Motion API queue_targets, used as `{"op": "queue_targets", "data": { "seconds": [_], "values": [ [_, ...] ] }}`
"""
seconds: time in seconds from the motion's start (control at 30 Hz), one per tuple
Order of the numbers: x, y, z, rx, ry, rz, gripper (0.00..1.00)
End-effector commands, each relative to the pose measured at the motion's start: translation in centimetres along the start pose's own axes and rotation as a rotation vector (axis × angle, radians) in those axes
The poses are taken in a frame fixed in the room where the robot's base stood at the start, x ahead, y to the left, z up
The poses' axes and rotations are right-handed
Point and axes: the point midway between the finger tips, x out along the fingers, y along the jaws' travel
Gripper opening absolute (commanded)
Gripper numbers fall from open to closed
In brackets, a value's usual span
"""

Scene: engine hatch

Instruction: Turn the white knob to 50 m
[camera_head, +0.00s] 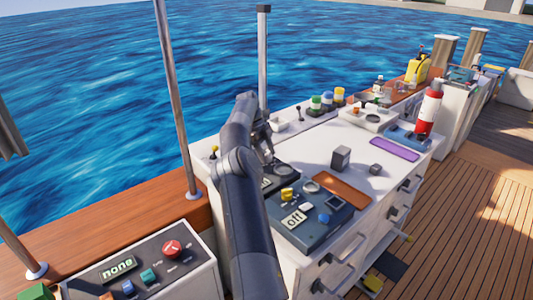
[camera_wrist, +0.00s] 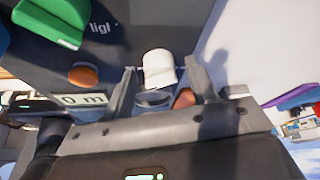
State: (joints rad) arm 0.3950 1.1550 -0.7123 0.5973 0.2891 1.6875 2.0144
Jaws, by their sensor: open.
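The white knob (camera_wrist: 159,69) stands on a dark panel (camera_wrist: 125,50) in the wrist view. My gripper (camera_wrist: 161,78) is open, with one finger on each side of the knob. A gap shows between the knob and each finger; I cannot tell how deep the fingers reach. A display (camera_wrist: 83,100) left of the fingers shows "0 m"; any digits before it are not clear. In the head view my gripper (camera_head: 264,146) is by the far edge of the white counter, and my arm hides the knob.
Near the knob are a green control (camera_wrist: 50,22) and an orange button (camera_wrist: 84,74). The counter also holds a blue console (camera_head: 308,212) reading "off", a grey block (camera_head: 341,158) and a red extinguisher (camera_head: 429,108). A console (camera_head: 150,270) reading "none" stands at the front left.

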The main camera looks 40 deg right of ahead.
Motion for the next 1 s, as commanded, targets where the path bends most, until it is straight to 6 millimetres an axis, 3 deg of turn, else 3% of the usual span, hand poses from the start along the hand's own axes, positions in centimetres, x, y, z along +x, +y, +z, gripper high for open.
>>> {"op": "queue_targets", "data": {
  "seconds": [0.17, 0.47, 0.73, 1.0],
  "values": [
    [-0.5, -0.1, -0.3, 0.001, 0.0, -0.001, 0.53],
    [-3.9, -0.1, -1.6, 0.0, -0.002, -0.002, 0.53],
    [-4.2, -0.1, -4.6, 0.001, -0.001, 0.001, 0.53],
    [-5.1, -0.4, -10.4, 0.003, -0.001, 0.001, 0.53]
  ]
}}
